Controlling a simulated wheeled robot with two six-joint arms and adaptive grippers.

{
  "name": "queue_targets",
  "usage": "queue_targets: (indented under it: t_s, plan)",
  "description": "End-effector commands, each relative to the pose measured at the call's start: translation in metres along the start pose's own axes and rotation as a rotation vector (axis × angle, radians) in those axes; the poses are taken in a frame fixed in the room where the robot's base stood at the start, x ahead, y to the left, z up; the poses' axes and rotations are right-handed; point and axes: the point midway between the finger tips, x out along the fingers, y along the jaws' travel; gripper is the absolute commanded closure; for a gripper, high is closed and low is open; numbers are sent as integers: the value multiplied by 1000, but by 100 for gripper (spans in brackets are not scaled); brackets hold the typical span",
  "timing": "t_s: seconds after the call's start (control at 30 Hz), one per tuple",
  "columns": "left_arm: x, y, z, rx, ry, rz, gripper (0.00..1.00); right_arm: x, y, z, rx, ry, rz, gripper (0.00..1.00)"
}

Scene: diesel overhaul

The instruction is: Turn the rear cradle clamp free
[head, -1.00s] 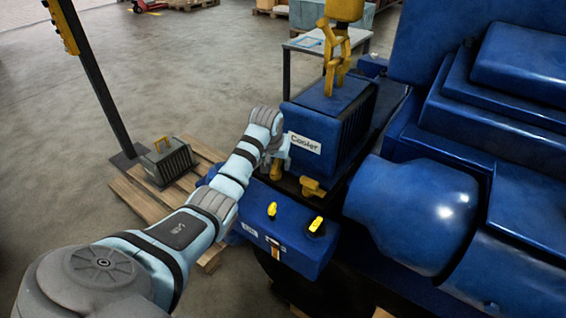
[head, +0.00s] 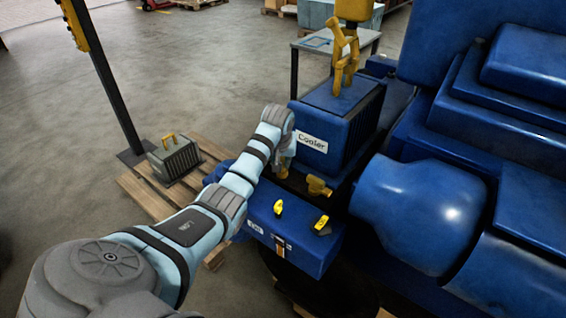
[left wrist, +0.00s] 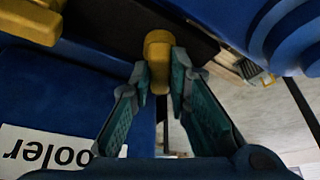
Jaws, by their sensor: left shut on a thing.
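The rear cradle clamp (left wrist: 158,52) is a small yellow fitting with a round head and a short lever, at the foot of the blue cooler (head: 338,122). In the left wrist view it sits between the two fingertips of my left gripper (left wrist: 160,80), which is shut on its lever. In the head view my left gripper (head: 281,166) reaches down beside the cooler's lower corner and hides most of this clamp. A second yellow clamp (head: 318,186) sits to its right along the cooler's base. My right gripper is in neither view.
A blue box (head: 285,235) with two yellow handles lies just in front of the clamps. A yellow lifting hook (head: 346,58) hangs over the cooler. A large blue engine (head: 425,215) fills the right. A grey unit (head: 173,160) stands on a wooden pallet (head: 143,198) at left.

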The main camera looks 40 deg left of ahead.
Motion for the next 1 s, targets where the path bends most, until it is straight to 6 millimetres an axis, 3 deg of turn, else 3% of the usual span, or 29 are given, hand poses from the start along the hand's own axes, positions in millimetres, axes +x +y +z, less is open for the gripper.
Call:
queue_targets:
  t_s: [0.63, 1.0]
  plan:
    - [0, 7, -3, -537, 5, -219, 100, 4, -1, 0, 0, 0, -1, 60]
    - [6, 9, -5, -812, 8, -330, 100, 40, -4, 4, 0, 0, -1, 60]
